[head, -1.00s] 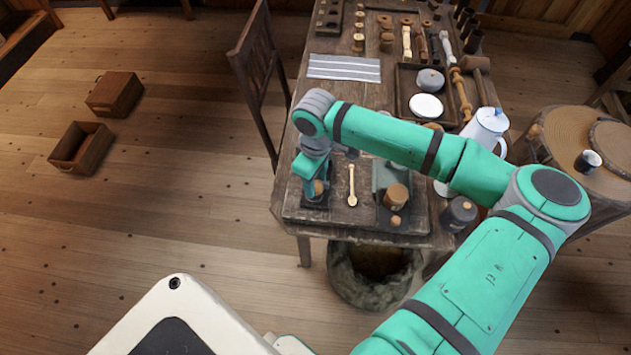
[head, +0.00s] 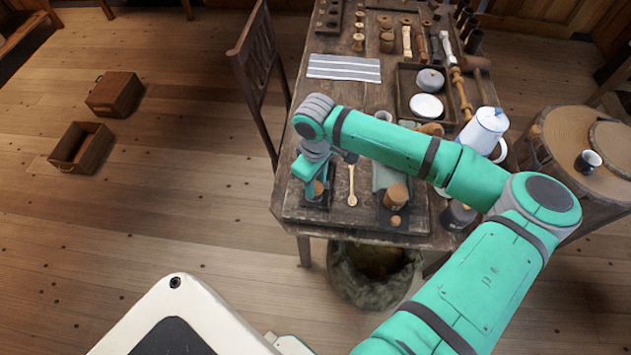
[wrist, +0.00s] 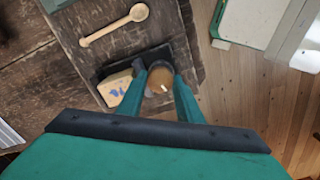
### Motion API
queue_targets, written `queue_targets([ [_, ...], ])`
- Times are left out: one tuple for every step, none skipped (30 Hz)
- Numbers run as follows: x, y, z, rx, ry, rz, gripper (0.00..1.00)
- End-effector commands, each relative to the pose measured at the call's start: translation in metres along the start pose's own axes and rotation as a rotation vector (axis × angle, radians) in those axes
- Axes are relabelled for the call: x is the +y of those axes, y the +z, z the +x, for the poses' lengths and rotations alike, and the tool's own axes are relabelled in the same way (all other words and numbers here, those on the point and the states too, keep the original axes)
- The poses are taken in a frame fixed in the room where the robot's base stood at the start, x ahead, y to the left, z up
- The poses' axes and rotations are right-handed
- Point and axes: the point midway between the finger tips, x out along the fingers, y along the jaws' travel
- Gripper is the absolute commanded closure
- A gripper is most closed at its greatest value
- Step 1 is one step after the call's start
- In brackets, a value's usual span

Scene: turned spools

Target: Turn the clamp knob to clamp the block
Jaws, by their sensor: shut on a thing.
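The clamp knob (wrist: 160,84) is a round wooden knob with a small white mark. In the wrist view it sits between the two green fingers of my gripper (wrist: 160,76), which is shut on it. The block (wrist: 115,88) is pale wood with blue marks, just left of the fingers in the dark clamp (wrist: 147,58). I cannot tell whether the clamp presses on the block. In the head view, my gripper (head: 312,184) points down over the clamp (head: 317,203) at the table's front left corner; the block is hidden there.
A wooden spoon (head: 352,186) lies right of the clamp. Beyond it stands a dark stand with a brown wooden piece (head: 396,196). A white jug (head: 484,133) stands at the table's right edge, close to my arm. A striped cloth (head: 344,68) lies farther back.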

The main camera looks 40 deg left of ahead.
Motion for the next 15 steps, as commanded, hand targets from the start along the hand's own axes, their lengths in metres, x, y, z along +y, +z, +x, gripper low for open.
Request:
queue_targets([
  [0.0001, -0.0006, 0.0002, 0.003, 0.000, 0.026, 0.90],
  [0.0000, -0.0007, 0.0002, 0.003, -0.001, 0.043, 0.90],
  [-0.0003, -0.0006, 0.0003, 0.003, -0.002, 0.070, 0.90],
  [-0.0004, -0.0008, 0.0004, 0.003, -0.002, 0.091, 0.90],
  [-0.0005, -0.0008, 0.0005, 0.003, -0.003, 0.113, 0.90],
  [-0.0002, -0.0011, 0.0003, 0.004, -0.002, 0.145, 0.90],
  [-0.0006, -0.0010, 0.0005, 0.003, -0.003, 0.170, 0.90],
  [-0.0008, -0.0011, 0.0006, 0.004, -0.004, 0.195, 0.90],
  [-0.0006, -0.0012, 0.0003, 0.004, -0.003, 0.230, 0.90],
  [-0.0007, -0.0013, 0.0005, 0.004, -0.003, 0.257, 0.90],
  [-0.0007, -0.0011, 0.0005, 0.003, -0.003, 0.284, 0.90],
  [-0.0008, -0.0014, 0.0004, 0.004, -0.004, 0.320, 0.90],
  [-0.0006, -0.0012, 0.0003, 0.004, -0.003, 0.346, 0.90],
  [-0.0007, -0.0011, 0.0006, 0.003, -0.003, 0.372, 0.90],
  [-0.0006, -0.0012, 0.0002, 0.004, -0.003, 0.406, 0.90],
])
